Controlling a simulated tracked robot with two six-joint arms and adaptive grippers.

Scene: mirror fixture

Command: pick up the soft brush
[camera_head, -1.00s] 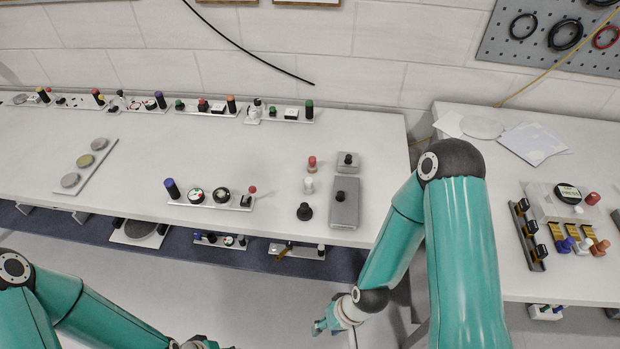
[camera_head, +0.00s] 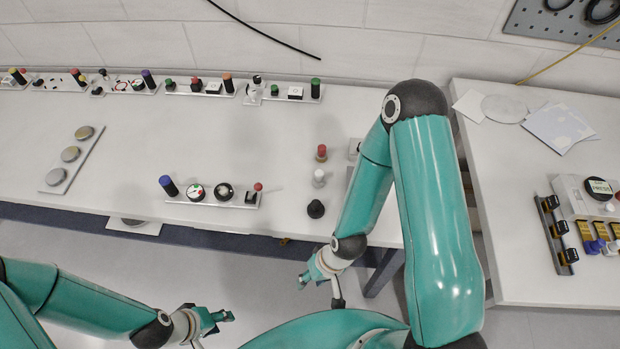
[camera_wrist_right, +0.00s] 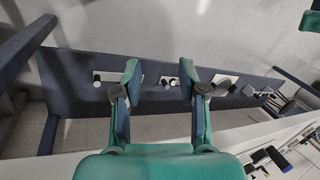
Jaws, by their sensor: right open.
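I cannot make out for sure which thing is the soft brush. Small upright candidates stand on the long white table: a red-topped piece (camera_head: 321,153), a white piece (camera_head: 319,178) and a black cone-shaped piece (camera_head: 315,209). My right gripper (camera_head: 304,278) is off the table's front edge, below and left of my right forearm. In the right wrist view, the right gripper (camera_wrist_right: 160,72) has its fingers apart with nothing between them. My left gripper (camera_head: 222,323) is low in front of the table, its fingers apart and empty. My right arm hides part of the table's right end.
The long white table (camera_head: 240,130) carries a strip of knobs (camera_head: 212,196), a plate with grey discs (camera_head: 70,154) and fixtures along the wall. A second table (camera_head: 510,200) stands at the right with papers and a black rack (camera_head: 556,234). A dark shelf (camera_wrist_right: 75,85) lies underneath.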

